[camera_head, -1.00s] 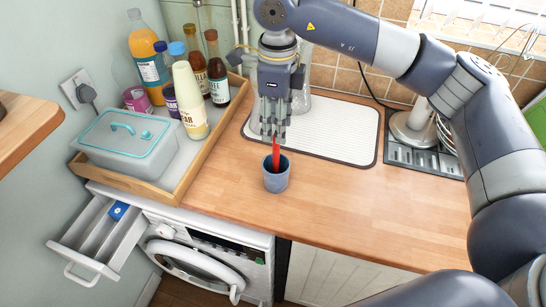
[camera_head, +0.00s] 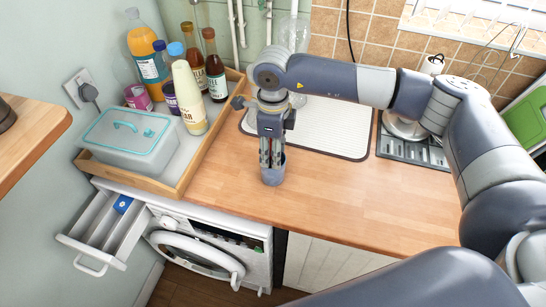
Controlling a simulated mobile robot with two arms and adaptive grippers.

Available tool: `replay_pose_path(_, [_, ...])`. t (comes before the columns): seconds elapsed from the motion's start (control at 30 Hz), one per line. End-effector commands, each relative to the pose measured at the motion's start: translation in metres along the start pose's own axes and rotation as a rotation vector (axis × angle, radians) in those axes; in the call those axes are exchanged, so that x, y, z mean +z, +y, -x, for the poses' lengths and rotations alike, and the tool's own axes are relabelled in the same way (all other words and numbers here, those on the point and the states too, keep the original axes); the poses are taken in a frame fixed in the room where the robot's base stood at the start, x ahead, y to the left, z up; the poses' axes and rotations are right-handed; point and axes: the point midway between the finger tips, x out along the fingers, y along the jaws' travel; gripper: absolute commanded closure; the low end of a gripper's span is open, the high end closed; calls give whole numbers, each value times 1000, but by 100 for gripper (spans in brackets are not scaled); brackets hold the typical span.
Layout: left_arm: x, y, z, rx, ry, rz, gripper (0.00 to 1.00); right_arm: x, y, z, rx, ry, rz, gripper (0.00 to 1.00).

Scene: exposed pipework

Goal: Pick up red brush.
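The red brush (camera_head: 270,158) stands in a small blue-grey cup (camera_head: 273,177) on the wooden counter. Only thin bits of red show between the fingers; the rest is hidden by the gripper and the cup. My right gripper (camera_head: 271,163) points straight down over the cup, its fingertips at the cup's mouth, on both sides of the brush. I cannot tell whether the fingers press on it. My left gripper is not in view.
A wooden tray (camera_head: 205,150) with several bottles and a grey lidded box (camera_head: 125,140) stands at the left. A white drying mat (camera_head: 335,128) lies behind the cup. A drawer (camera_head: 110,228) is open below. The counter right of the cup is clear.

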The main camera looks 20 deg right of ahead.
Motion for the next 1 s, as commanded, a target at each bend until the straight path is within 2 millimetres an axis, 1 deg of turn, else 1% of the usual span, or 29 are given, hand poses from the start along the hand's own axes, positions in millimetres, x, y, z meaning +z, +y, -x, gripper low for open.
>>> replay_pose_path(0.07, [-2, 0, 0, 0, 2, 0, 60, 0, 0, 0, 0, 0, 0, 63])
replay_pose_path(0.1, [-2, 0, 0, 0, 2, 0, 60, 0, 0, 0, 0, 0, 0, 72])
replay_pose_path(0.17, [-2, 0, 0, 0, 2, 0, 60, 0, 0, 0, 0, 0, 0, 86])
replay_pose_path(0.2, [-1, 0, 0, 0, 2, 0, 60, 0, 0, 0, 0, 0, 0, 95])
replay_pose_path(0.23, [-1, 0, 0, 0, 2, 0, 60, 0, 0, 0, 0, 0, 0, 100])
replay_pose_path(0.57, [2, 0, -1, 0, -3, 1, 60, 0, 0, 1, -1, -1, 0, 100])
replay_pose_path(0.67, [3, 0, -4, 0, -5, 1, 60, 1, -1, 6, -3, -3, -1, 100])
replay_pose_path(0.77, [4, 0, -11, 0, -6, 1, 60, 1, -1, 19, -4, -4, -1, 100])
replay_pose_path(1.0, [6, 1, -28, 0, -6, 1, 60, 1, -1, 67, -5, -4, 0, 100])
